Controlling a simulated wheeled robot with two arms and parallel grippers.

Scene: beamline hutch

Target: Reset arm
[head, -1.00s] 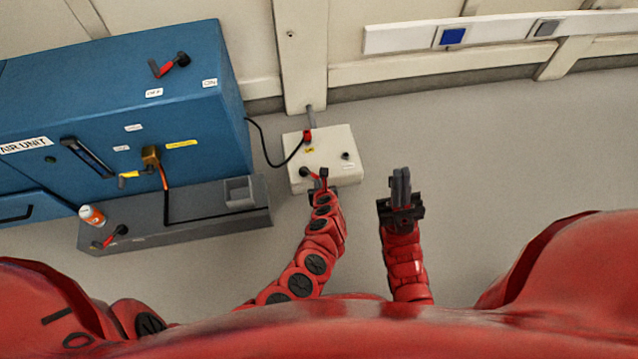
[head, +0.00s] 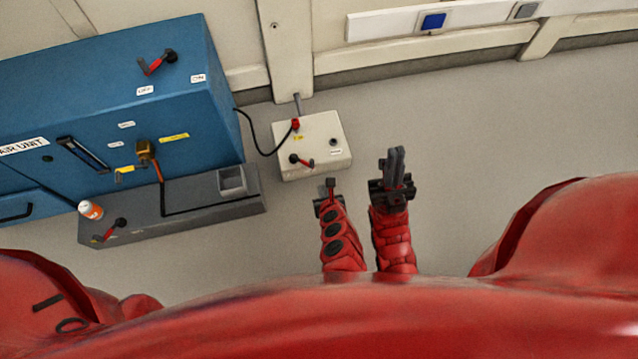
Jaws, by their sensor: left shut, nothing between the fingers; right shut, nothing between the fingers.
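My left gripper (head: 331,188) is shut and empty. It is in front of the white box (head: 315,160), just below its lower edge in the picture and apart from it. My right gripper (head: 396,164) is shut and empty, to the right of the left gripper and of the white box, over the grey floor. Both arms rise from the lower middle of the head view, close together. The white box carries a lever with a red handle (head: 302,161), a red plug (head: 295,124) and a dark round knob (head: 334,142).
A blue air unit (head: 190,110) with a red-handled lever (head: 158,62) stands at the left. A grey plinth (head: 205,200) in front of it bears an orange-and-white bottle (head: 90,209) and another red lever (head: 110,230). A black cable (head: 254,138) reaches the white box. Floor at the right is clear.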

